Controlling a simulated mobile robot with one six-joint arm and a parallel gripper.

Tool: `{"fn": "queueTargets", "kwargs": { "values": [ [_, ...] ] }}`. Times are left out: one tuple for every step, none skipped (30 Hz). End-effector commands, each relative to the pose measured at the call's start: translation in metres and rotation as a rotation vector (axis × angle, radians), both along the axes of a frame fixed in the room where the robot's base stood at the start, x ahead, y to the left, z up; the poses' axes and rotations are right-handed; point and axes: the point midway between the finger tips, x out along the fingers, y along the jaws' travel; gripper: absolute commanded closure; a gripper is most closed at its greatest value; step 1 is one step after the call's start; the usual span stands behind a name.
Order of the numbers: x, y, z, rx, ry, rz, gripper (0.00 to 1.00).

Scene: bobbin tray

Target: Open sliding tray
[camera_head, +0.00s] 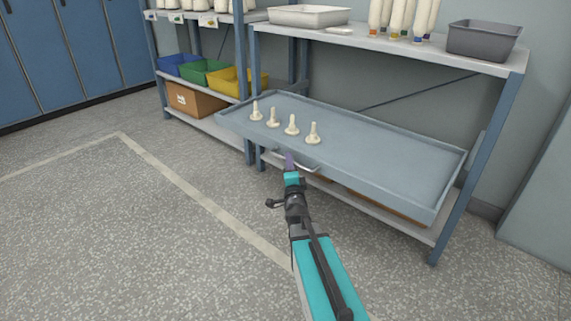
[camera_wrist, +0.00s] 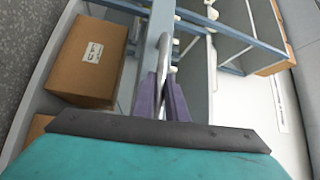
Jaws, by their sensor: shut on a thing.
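The sliding tray (camera_head: 385,160) is a shallow grey-blue tray under the top shelf of the right rack. It sticks out past the rack's front posts. Several cream bobbins (camera_head: 292,125) stand upright in a row in its left part. A pale bar handle (camera_head: 308,166) is on its front edge. My gripper (camera_head: 290,160) is at the front edge of the tray, at the left part of the handle. In the wrist view, its purple fingers (camera_wrist: 163,98) are closed around the metal handle bar (camera_wrist: 183,50). The fingertips are small in the head view.
The right rack's top shelf (camera_head: 400,45) holds a white tray, several bobbins and a grey bin (camera_head: 484,39). Blue, green and yellow bins (camera_head: 238,80) and a cardboard box (camera_head: 195,100) sit on the left rack. The speckled floor in front is clear.

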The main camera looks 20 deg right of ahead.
Motion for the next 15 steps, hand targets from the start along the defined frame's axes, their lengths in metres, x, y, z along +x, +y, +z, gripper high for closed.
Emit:
{"fn": "queueTargets", "kwargs": {
  "values": [
    [-0.0045, -0.0066, 0.0004, 0.003, -0.004, -0.011, 0.86],
    [-0.0046, -0.0065, 0.0002, 0.003, -0.003, -0.011, 0.81],
    [-0.0044, -0.0061, 0.0002, 0.003, -0.003, -0.011, 0.74],
    [-0.0043, -0.0057, 0.0, 0.003, -0.002, -0.01, 0.69],
    [-0.004, -0.0055, 0.0, 0.003, -0.002, -0.01, 0.69],
    [-0.0038, -0.0052, -0.0001, 0.003, -0.002, -0.009, 0.69],
    [-0.0036, -0.005, -0.0002, 0.003, -0.001, -0.008, 0.69],
    [-0.0034, -0.0048, -0.0003, 0.003, -0.001, -0.008, 0.69],
    [-0.0032, -0.0046, -0.0004, 0.003, -0.001, -0.008, 0.69],
    [-0.003, -0.0044, -0.0004, 0.003, -0.001, -0.007, 0.69],
    [-0.0029, -0.0044, -0.0004, 0.003, -0.001, -0.007, 0.69],
    [-0.0029, -0.0041, -0.0004, 0.003, -0.001, -0.007, 0.69],
    [-0.0028, -0.0039, -0.0005, 0.003, -0.001, -0.006, 0.69],
    [-0.0031, -0.0037, -0.0005, 0.003, -0.001, -0.006, 0.69],
    [-0.0035, -0.0034, -0.0005, 0.003, -0.001, -0.006, 0.69]
  ]
}}
